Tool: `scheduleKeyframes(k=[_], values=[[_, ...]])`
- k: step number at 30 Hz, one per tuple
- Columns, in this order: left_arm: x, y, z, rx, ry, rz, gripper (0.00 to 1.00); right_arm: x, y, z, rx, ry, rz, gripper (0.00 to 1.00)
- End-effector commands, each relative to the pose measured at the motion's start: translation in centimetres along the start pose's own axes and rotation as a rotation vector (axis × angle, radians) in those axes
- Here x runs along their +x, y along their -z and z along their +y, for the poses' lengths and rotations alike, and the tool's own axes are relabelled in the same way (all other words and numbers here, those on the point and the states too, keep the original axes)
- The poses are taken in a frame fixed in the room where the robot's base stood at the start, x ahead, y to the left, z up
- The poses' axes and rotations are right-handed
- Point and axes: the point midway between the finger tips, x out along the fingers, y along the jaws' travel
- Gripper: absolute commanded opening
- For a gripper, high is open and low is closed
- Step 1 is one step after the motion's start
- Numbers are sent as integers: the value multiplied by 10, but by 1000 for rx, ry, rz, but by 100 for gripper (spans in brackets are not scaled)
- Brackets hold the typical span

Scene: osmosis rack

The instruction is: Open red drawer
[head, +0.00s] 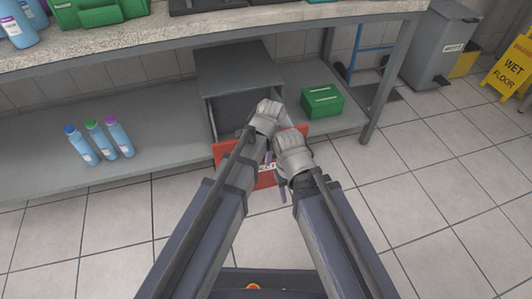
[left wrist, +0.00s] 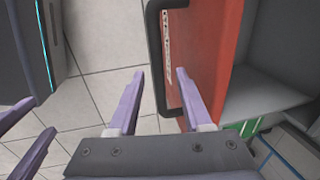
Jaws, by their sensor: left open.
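The red drawer (head: 229,151) is part of a grey cabinet on the lower shelf. It stands partly out, with its grey inside showing behind the red front; my arms hide much of the front. In the left wrist view the red front (left wrist: 215,45) has a black bar handle (left wrist: 153,45) and a white label. My left gripper (left wrist: 160,72) is open, its two purple fingers on either side of the handle; I cannot tell whether they touch it. My right gripper (left wrist: 40,116) shows at the left edge of that view, fingers apart and empty, clear of the handle.
A green box (head: 322,101) sits on the shelf right of the drawer. Several blue bottles (head: 95,140) stand on the shelf at left. The worktop (head: 150,38) overhangs the shelf, with a table leg (head: 385,95) at right. The tiled floor in front is clear at both sides.

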Motion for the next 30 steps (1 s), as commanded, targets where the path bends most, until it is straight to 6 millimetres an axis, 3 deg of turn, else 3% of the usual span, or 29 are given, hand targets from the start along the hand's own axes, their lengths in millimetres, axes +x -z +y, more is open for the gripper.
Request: scheduleKeyframes(k=[18, 30], values=[[-85, 0, -17, 0, 0, 0, 49, -86, -6, 9, 12, -1, -4, 50], [-89, 0, -18, 0, 0, 0, 49, -90, -6, 9, 12, 2, -4, 50]])
